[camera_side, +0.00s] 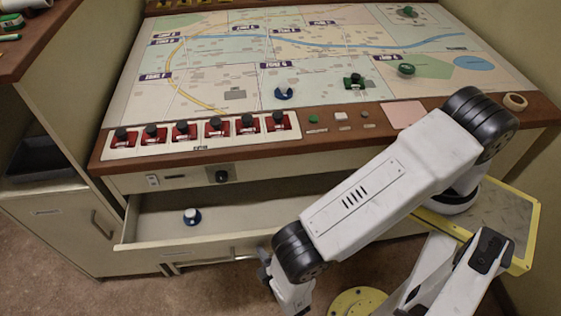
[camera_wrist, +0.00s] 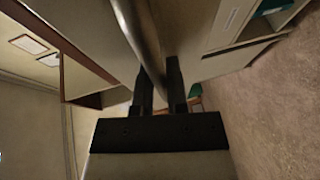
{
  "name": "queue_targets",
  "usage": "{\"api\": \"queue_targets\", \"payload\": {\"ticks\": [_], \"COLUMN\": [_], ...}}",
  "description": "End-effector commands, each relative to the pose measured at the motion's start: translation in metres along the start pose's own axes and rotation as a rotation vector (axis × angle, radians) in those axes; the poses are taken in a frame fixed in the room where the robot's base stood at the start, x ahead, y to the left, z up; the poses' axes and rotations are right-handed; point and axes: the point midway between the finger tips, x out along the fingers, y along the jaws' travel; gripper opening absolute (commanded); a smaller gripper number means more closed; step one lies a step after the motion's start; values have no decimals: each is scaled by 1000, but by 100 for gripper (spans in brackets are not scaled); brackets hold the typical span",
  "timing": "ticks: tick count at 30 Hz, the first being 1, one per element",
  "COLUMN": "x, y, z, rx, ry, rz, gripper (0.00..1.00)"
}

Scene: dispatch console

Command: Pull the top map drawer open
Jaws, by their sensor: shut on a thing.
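The top map drawer (camera_side: 150,238) stands pulled out from under the map console, with its pale inside showing in the side view. My gripper (camera_side: 266,268) is low at the drawer's front, partly hidden by my own arm. In the wrist view my gripper (camera_wrist: 159,88) has its dark fingers on either side of the metal drawer handle (camera_wrist: 143,35), shut on it. The exact finger contact is hard to make out in the side view.
A map table (camera_side: 330,70) with small tokens lies above, with a row of red switches (camera_side: 183,132) along its front. A cabinet (camera_side: 65,225) with its own handle stands left of the drawer. Brown floor (camera_side: 60,295) shows in front.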

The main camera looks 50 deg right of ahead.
Motion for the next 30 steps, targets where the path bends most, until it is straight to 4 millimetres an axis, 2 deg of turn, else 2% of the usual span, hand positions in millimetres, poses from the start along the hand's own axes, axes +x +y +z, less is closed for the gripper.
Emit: {"api": "queue_targets", "payload": {"ticks": [10,11,12,14,25,30], "x": [-1,-1,-1,-1,0,2], "y": [0,0,0,0,0,1], "z": [-2,-2,-2,-1,-2,-10], "rx": [2,2,2,2,4,27], "ry": [-1,-1,0,0,-1,-9], "rz": [2,2,1,1,-4,-41], "gripper": [0,20,33,52,53,53]}}
